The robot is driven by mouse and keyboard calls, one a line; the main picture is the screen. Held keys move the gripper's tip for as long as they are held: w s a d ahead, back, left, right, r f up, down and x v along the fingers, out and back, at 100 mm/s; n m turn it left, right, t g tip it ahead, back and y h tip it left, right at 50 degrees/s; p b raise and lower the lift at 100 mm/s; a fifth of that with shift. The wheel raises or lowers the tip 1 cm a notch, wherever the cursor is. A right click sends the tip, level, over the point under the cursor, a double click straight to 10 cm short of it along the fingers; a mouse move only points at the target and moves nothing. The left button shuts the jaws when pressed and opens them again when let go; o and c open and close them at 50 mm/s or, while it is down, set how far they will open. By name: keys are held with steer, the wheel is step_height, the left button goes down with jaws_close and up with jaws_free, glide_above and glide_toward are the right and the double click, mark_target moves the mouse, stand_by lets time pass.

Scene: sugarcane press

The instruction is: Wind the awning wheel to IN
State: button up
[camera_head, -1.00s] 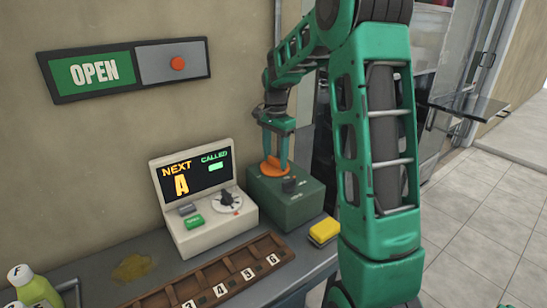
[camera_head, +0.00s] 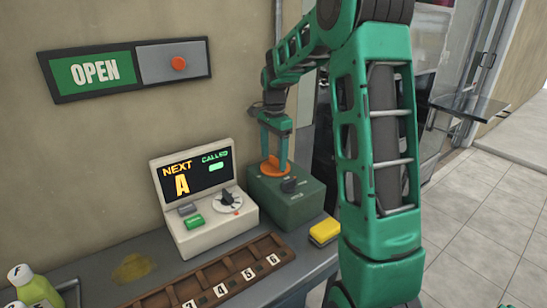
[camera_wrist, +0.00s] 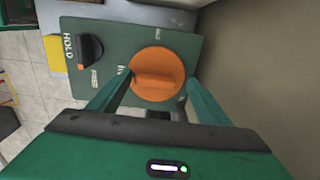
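The awning wheel (camera_wrist: 158,73) is an orange round knob with a raised bar across it, on top of a dark green box (camera_wrist: 110,40). In the head view the wheel (camera_head: 271,168) sits at the back of the box, near the wall. My gripper (camera_head: 275,160) points down over it. In the wrist view my gripper's (camera_wrist: 159,80) fingers are spread, one on each side of the wheel at its rim. Firm contact cannot be made out. Lettering beside the wheel is partly hidden by the left finger, so its setting cannot be read.
A black knob (camera_wrist: 89,48) marked HOLD shares the box top. A yellow block (camera_head: 324,231) lies in front of the box. A white display console (camera_head: 208,205) stands to its left, with a numbered brown tray (camera_head: 220,272) in front. The wall (camera_head: 130,135) is close behind.

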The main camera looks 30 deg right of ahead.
mark_target(275, 158)
steer(key=shift+s+d, duration=0.15)
steer(key=shift+r, duration=0.2)
step_height(275, 158, up, 10)
steer(key=shift+r, duration=0.15)
stand_by(0.7)
steer(key=s+a+f+n, duration=0.1)
steer(key=s+f+n, duration=0.2)
steer(key=s, duration=0.9)
steer(key=s+a+f+n, duration=0.2)
steer(key=s+f+n, duration=0.1)
steer(key=s, duration=0.9)
steer(key=s+a+f+n, duration=0.2)
steer(key=s+n, duration=0.3)
steer(key=s, duration=0.7)
steer(key=shift+s+f, duration=0.3)
steer(key=shift+f, duration=0.15)
